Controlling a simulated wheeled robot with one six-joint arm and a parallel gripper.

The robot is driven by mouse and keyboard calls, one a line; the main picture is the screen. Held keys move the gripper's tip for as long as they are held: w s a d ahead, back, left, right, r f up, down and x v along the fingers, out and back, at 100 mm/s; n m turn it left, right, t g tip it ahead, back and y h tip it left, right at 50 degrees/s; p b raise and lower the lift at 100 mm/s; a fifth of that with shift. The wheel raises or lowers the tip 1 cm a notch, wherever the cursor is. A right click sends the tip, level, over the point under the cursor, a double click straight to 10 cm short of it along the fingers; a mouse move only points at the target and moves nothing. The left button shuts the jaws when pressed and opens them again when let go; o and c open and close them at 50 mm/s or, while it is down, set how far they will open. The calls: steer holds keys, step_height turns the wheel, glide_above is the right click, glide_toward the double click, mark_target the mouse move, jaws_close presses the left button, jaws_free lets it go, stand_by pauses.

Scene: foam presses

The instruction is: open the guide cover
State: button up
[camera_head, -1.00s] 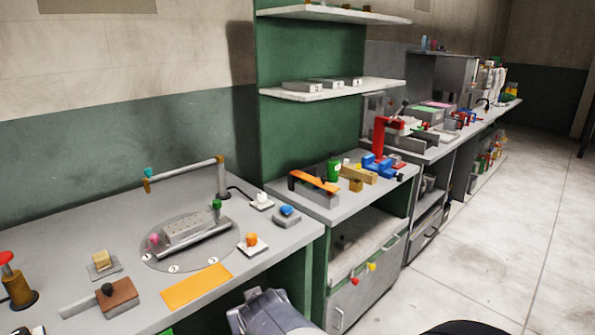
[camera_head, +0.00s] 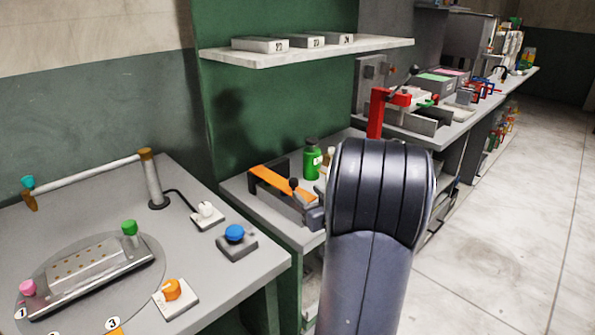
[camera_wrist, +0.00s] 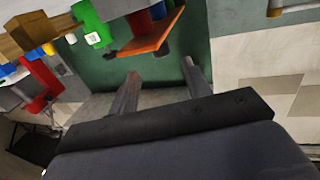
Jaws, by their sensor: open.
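The guide cover appears to be the orange flat strip (camera_head: 278,180) on a dark grey block at the left of the middle bench. It lies slanted along the block, and a dark knob stands by its near end. The orange strip also shows in the wrist view (camera_wrist: 150,40), beyond the fingertips and a little left. My gripper (camera_wrist: 160,78) is open, its two fingers apart with nothing between them. In the head view my arm covers most of the gripper, and I cannot tell its exact distance from the strip.
A green bottle (camera_head: 311,160) stands just behind the strip, and a red clamp-like stand (camera_head: 378,112) is farther right. My arm hides the bench's right part. A shelf (camera_head: 300,52) with grey boxes hangs above. A blue button (camera_head: 235,234) sits on the near table.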

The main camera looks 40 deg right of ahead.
mark_target(291, 178)
steer(key=w, duration=0.3)
steer(key=w+d, duration=0.1)
steer(key=w, duration=0.6)
steer(key=shift+w+d+p, duration=0.15)
steer(key=shift+d+p, duration=0.2)
steer(key=shift+p, duration=0.05)
steer(key=shift+c, duration=0.6)
jaws_close()
